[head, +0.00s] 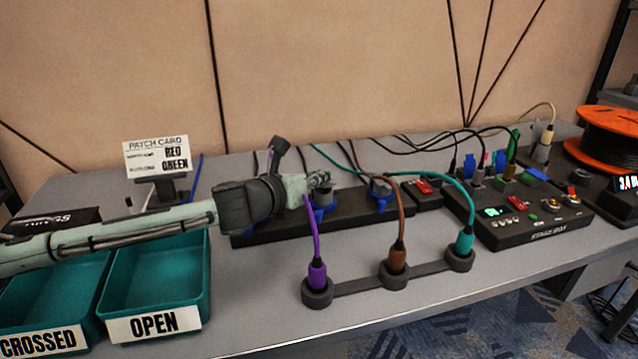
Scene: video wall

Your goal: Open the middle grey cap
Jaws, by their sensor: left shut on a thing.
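A long black box (350,215) lies across the desk. A grey cap (323,197) with blue below it is on the box, just under my left gripper (320,180). The gripper comes in from the left, with its fingers closed on this cap, which is the middle one; the fingers partly hide it. Another grey cap (380,187) with blue below it is to the right. My wrist hides the left part of the box. My right gripper is not in view.
Purple (317,275), brown (396,262) and teal (464,242) plugs stand upright in round holders in front of the box, their cables arching close to my gripper. Two teal trays (150,325) stand at the left. A stage box (530,232) stands at the right.

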